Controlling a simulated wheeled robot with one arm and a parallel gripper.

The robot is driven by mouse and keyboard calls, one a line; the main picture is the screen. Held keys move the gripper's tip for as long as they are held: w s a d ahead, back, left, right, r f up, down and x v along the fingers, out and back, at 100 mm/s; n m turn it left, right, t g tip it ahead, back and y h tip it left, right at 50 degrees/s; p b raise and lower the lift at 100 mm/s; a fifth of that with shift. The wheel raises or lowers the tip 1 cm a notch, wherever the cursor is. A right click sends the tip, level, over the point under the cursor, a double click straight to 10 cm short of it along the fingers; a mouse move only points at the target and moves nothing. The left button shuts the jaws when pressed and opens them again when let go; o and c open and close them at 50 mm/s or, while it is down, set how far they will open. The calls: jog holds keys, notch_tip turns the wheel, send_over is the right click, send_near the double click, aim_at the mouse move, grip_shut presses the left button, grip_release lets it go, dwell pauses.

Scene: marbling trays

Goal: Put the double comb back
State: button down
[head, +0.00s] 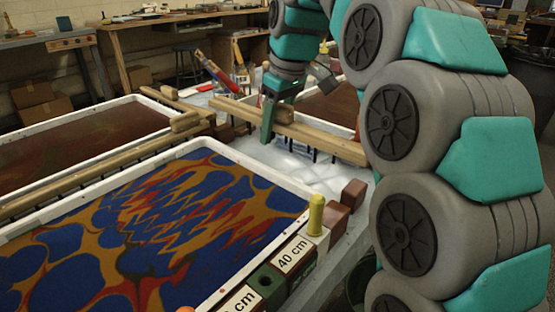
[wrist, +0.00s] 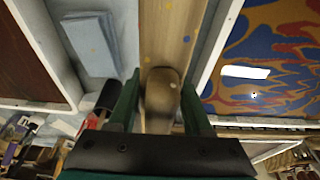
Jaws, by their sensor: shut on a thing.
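My gripper (head: 272,112) is shut on the block-like wooden handle (head: 286,114) of a comb. The comb's long wooden bar (head: 325,143) has dark teeth pointing down below it. It is beyond the far right end of the blue and orange marbled tray (head: 130,150). In the wrist view the handle (wrist: 160,92) sits between the two green fingers, with the wooden bar (wrist: 168,35) stretching away beneath it. Whether the teeth touch anything is hard to tell. Another long wooden bar (head: 90,175) with a handle lies between the two left trays.
A dark brown tray (head: 80,132) lies at the left, and another brown tray (head: 335,108) stands behind my gripper. Along the near tray's right edge are blocks, a 40 cm label (head: 292,255) and a yellow peg (head: 316,214). Brushes (head: 215,72) stand at the back.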

aim_at(286, 105)
jog(key=shift+f+b, duration=1.15)
jog(key=shift+f, duration=1.5)
jog(key=shift+f, duration=0.2)
jog(key=shift+c, duration=1.6)
grip_release()
jog(key=shift+r, duration=0.1)
jog(key=p+v, duration=0.2)
jog(key=v, duration=0.9)
jog(key=shift+w+p, duration=0.1)
jog(key=shift+p, duration=0.2)
jog(key=shift+d+r+p, duration=0.1)
jog(key=shift+r+p, duration=0.5)
